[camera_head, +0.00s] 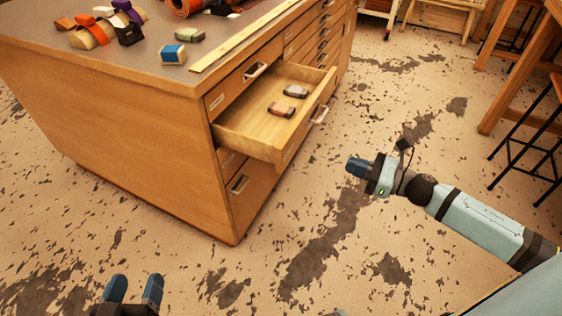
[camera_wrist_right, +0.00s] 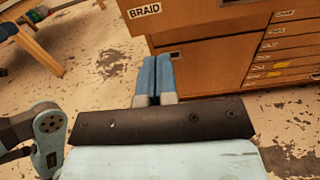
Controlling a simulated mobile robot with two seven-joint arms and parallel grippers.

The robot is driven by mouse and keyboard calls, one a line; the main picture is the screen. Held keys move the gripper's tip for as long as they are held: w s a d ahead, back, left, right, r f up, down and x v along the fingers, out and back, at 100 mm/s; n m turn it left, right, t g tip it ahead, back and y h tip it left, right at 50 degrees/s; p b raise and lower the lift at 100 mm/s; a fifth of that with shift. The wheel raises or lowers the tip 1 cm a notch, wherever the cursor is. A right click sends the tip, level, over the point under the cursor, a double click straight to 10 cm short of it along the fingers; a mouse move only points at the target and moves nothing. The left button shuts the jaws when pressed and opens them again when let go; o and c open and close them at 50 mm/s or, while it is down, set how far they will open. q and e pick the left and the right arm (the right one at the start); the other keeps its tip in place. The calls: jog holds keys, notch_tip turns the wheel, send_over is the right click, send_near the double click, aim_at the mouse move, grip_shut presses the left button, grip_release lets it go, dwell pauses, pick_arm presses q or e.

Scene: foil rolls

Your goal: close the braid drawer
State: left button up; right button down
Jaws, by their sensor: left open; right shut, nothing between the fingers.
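One wooden drawer (camera_head: 258,128) of the cabinet stands pulled out in the head view, with a metal handle (camera_head: 320,114) on its front. In the right wrist view a white label reading BRAID (camera_wrist_right: 145,11) shows on a wooden front at the top. My right gripper (camera_head: 357,167) is shut and empty, to the right of the drawer front and apart from it. Its blue fingers also show together in the right wrist view (camera_wrist_right: 155,76). My left gripper (camera_head: 133,288) is open and empty at the bottom left, in front of the cabinet and away from the drawer.
Two small packs, one grey (camera_head: 296,91) and one reddish (camera_head: 281,110), lie inside the drawer. The cabinet top (camera_head: 140,50) holds rolls and small blocks. A stool (camera_head: 535,140) and a wooden table stand at the right. The floor before the drawer is clear.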

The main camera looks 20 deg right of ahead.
aim_at(293, 145)
jog(key=b+x, duration=0.1)
jog(key=x, duration=1.2)
jog(key=shift+a, duration=0.1)
pick_arm(q)
jog(key=shift+d+r+t+h, duration=0.25)
jog(key=shift+r+t, duration=0.1)
jog(key=shift+r, duration=0.45)
jog(key=shift+d+r+t+h, duration=0.25)
jog(key=shift+r+t, duration=0.1)
jog(key=shift+r, duration=0.45)
pick_arm(e)
jog(key=shift+w+a, duration=0.3)
jog(key=shift+w, duration=0.1)
pick_arm(q)
jog(key=shift+w+f, duration=0.1)
